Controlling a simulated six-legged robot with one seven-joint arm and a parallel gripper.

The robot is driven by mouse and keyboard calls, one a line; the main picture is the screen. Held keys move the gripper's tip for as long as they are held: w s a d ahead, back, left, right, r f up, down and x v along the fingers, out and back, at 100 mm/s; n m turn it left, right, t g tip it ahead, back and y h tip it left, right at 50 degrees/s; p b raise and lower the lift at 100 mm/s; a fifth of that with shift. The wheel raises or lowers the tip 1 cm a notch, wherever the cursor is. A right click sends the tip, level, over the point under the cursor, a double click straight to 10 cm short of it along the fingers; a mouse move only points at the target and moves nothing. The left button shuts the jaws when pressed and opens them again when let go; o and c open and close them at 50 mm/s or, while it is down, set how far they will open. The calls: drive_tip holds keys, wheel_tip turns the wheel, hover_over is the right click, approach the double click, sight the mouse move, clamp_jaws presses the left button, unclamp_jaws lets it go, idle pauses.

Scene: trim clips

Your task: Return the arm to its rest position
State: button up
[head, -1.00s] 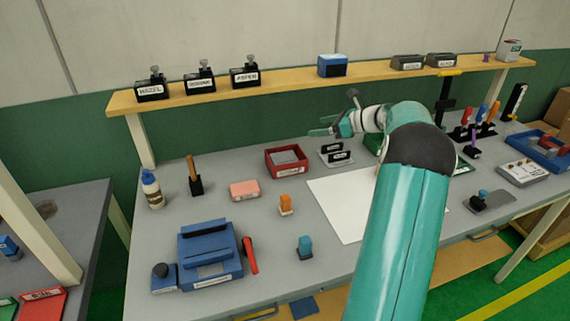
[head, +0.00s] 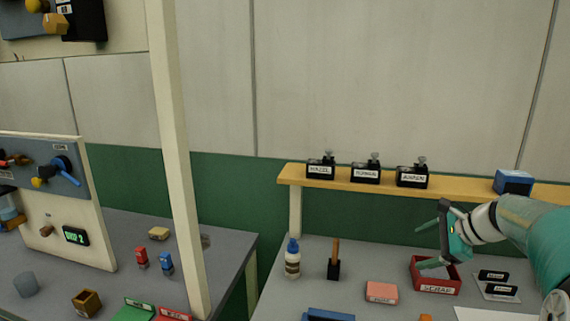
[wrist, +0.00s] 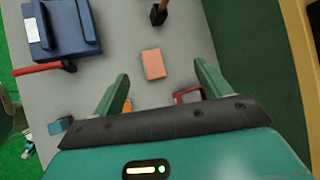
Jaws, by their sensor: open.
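My gripper (head: 436,240) is at the right of the head view, in front of the wooden shelf and above the red scrap tray (head: 436,288). Its two green fingers are spread apart with nothing between them. In the wrist view my gripper (wrist: 162,85) also shows open, its fingers pointing over the grey bench. A pink block (wrist: 153,64) lies on the bench beyond the fingertips. My teal arm reaches in from the right edge of the head view.
The shelf (head: 460,184) carries several black labelled holders and a blue box (head: 513,182). A white bottle (head: 292,260) and a brush stand (head: 333,268) are on the bench. A cream post (head: 178,160) stands at left, beside another bench with small objects.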

drive_tip(key=s+a+r+n+g+h, duration=0.1)
drive_tip(key=s+a+r+n, duration=0.1)
drive_tip(key=s+a+n, duration=0.55)
drive_tip(key=s+a+f+n+h, duration=0.2)
drive_tip(key=s+a+n, duration=0.3)
drive_tip(key=s, duration=0.5)
drive_tip(key=s+a+f+n+h, duration=0.2)
drive_tip(key=s+a+n, duration=0.4)
drive_tip(key=s, duration=0.4)
drive_tip(key=shift+a+n+h, duration=0.3)
drive_tip(key=shift+n+h, duration=0.1)
drive_tip(key=shift+n, duration=0.45)
